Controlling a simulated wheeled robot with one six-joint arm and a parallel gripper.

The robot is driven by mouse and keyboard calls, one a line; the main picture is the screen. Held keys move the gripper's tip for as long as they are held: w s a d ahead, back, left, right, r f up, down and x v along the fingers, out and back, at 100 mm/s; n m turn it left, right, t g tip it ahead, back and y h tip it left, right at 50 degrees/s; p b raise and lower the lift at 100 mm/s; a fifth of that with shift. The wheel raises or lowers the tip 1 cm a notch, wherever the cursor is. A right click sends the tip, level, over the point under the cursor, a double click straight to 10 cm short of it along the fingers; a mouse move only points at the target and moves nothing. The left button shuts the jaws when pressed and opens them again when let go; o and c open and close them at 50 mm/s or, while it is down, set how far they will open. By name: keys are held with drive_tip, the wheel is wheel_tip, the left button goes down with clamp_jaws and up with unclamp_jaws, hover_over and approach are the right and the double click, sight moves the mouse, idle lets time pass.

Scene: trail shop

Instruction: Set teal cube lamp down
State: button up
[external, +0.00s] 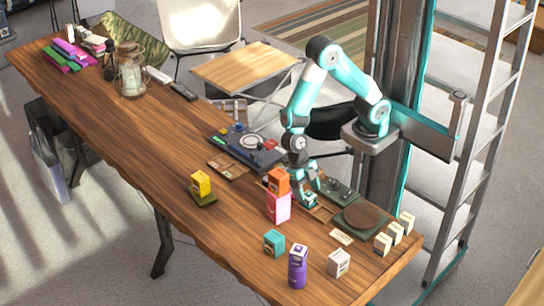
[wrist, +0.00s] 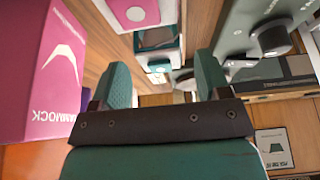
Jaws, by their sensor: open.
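My gripper (external: 307,190) points down over the right part of the wooden table, just right of a pink box. It is open, with its two teal fingers (wrist: 165,82) apart in the wrist view. A small teal cube lamp (external: 309,200) with a pale face is at the fingertips, low over or on a small wooden tray.
The pink hammock box (external: 278,206), topped by an orange box (external: 278,181), stands close left of my gripper; it fills the wrist view's left side (wrist: 45,70). A green knobbed panel (external: 340,190) is to the right. A teal box (external: 274,242) and purple bottle (external: 298,268) stand nearer the front.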

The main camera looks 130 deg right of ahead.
drive_tip(key=v, duration=1)
drive_tip(key=s+a+r+m, duration=0.5)
drive_tip(key=s+a, duration=0.3)
drive_tip(key=s+a+r+m, duration=0.5)
drive_tip(key=s+a+m, duration=0.1)
drive_tip(key=s+a, duration=0.3)
drive_tip(key=shift+s+a, duration=0.3)
